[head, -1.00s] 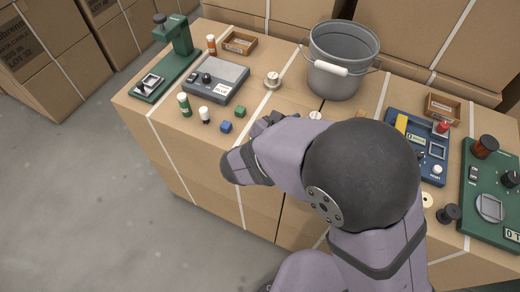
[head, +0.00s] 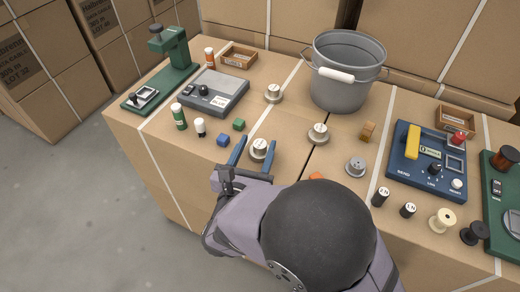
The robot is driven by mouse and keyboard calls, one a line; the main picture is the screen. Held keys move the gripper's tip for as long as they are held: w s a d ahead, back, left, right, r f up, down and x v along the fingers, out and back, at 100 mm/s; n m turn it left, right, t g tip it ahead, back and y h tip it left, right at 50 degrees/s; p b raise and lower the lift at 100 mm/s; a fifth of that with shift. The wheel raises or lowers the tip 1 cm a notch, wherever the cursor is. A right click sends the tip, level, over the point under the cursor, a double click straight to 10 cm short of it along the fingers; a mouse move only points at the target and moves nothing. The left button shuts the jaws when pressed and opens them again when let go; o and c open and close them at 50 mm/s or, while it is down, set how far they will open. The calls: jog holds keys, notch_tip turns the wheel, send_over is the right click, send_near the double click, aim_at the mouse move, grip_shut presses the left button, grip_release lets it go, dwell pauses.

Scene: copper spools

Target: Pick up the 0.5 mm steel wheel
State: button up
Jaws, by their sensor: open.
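Several small pale metal wheels with labelled tops stand on the cardboard surface in the head view. One wheel (head: 259,149) is between the blue fingers of my gripper (head: 258,146), which is open. I cannot tell whether the fingers touch it. A second wheel (head: 318,134) stands to its right, and a third wheel (head: 273,92) stands farther back. A greyer wheel with holes in its face (head: 356,166) lies farther right. The labels are too small to read, so I cannot tell which is the 0.5 mm one.
A grey bucket (head: 345,75) stands behind the wheels. A scale (head: 212,92) is at the back left, a blue instrument (head: 428,160) at the right. My arm hides the front middle.

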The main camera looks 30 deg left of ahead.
aim_at(262, 140)
jog(key=shift+d+x, duration=0.15)
jog(key=shift+x, duration=0.85)
jog(key=shift+d+x, duration=0.1)
jog(key=shift+x, duration=1.65)
jog(key=c, duration=1.2)
